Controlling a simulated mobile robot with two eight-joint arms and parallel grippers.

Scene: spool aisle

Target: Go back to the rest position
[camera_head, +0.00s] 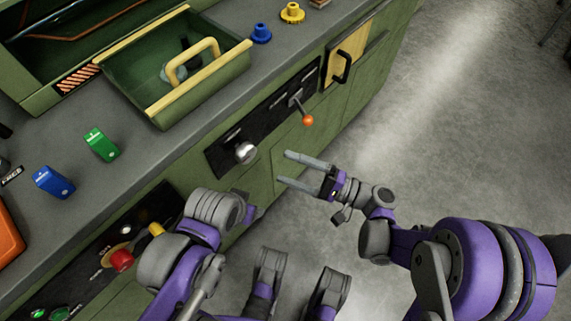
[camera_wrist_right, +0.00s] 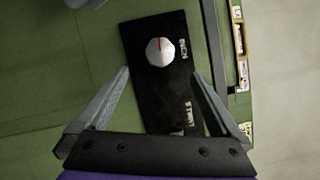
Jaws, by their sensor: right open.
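My right gripper (camera_head: 283,167) is open and empty, held out in front of the green cabinet. In the right wrist view its two fingers (camera_wrist_right: 161,73) are spread apart, with a black panel (camera_wrist_right: 150,95) behind them. A silver knob (camera_head: 246,152) sits on that panel; it also shows with a red mark in the right wrist view (camera_wrist_right: 160,52). The gripper is apart from the knob. My left arm is folded low at the bottom left; its fingers are hidden, and only a small part near its wrist shows.
An open green drawer tray (camera_head: 200,95) with a yellow handle is on the grey counter (camera_head: 60,215). Blue (camera_head: 54,182) and green (camera_head: 101,145) items stand there, with blue (camera_head: 261,33) and yellow (camera_head: 292,12) spools. An orange-tipped lever (camera_head: 307,120) sticks out. Floor at right is clear.

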